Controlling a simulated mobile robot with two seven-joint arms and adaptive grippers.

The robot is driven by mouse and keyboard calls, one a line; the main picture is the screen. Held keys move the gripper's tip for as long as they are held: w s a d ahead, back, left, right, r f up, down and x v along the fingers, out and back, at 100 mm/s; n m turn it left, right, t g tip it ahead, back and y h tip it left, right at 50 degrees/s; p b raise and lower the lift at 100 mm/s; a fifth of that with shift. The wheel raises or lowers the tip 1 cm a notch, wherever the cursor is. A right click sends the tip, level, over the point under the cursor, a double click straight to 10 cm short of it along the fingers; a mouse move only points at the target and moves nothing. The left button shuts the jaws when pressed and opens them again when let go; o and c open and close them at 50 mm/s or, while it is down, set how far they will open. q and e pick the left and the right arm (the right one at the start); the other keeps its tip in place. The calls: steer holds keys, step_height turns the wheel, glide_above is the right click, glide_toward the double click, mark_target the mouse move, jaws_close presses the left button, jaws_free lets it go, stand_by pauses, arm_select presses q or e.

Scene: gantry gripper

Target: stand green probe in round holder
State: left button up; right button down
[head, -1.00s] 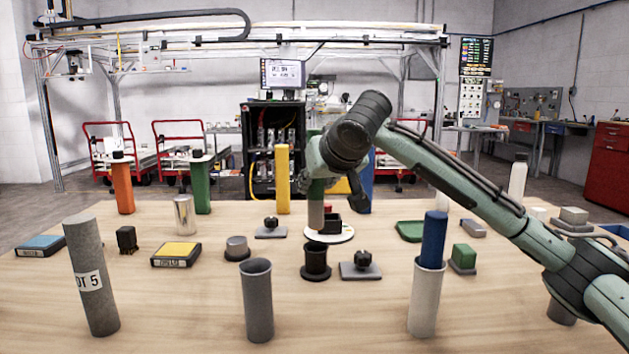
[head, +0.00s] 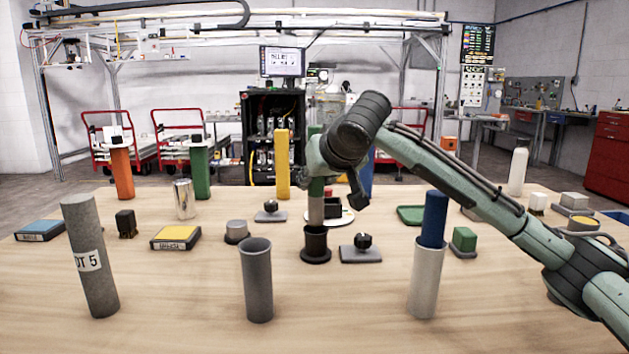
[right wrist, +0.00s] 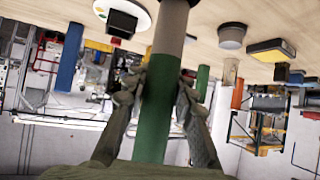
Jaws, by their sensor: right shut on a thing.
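The green probe (head: 316,208) is upright in the head view, with a green upper part and a grey lower part. My right gripper (head: 330,187) is shut on its green part. The right wrist view shows the fingers (right wrist: 160,84) on both sides of the green probe (right wrist: 154,115), its grey end pointing to the top of the picture. The black round holder (head: 316,246) stands on the table, and the probe's lower end appears at its rim. I cannot tell whether the end is inside, above or just behind the opening. My left gripper is not in view.
A grey tube (head: 257,285) stands in front of the holder, left of it. A grey plate with a black knob (head: 361,250) is close on the right, and a grey round block (head: 236,233) is on the left. A white disc (head: 342,216) lies behind.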

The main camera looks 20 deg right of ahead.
mark_target(319, 209)
steer(key=shift+r+p, duration=0.1)
steer(key=shift+p, duration=0.3)
steer(key=shift+p, duration=0.5)
stand_by(1.0)
steer(key=shift+p, duration=0.3)
steer(key=shift+f+b, duration=1.2)
steer(key=shift+f, duration=2.2)
steer(key=c, duration=1.2)
jaws_free()
steer(key=shift+o, duration=0.2)
steer(key=v, duration=1.2)
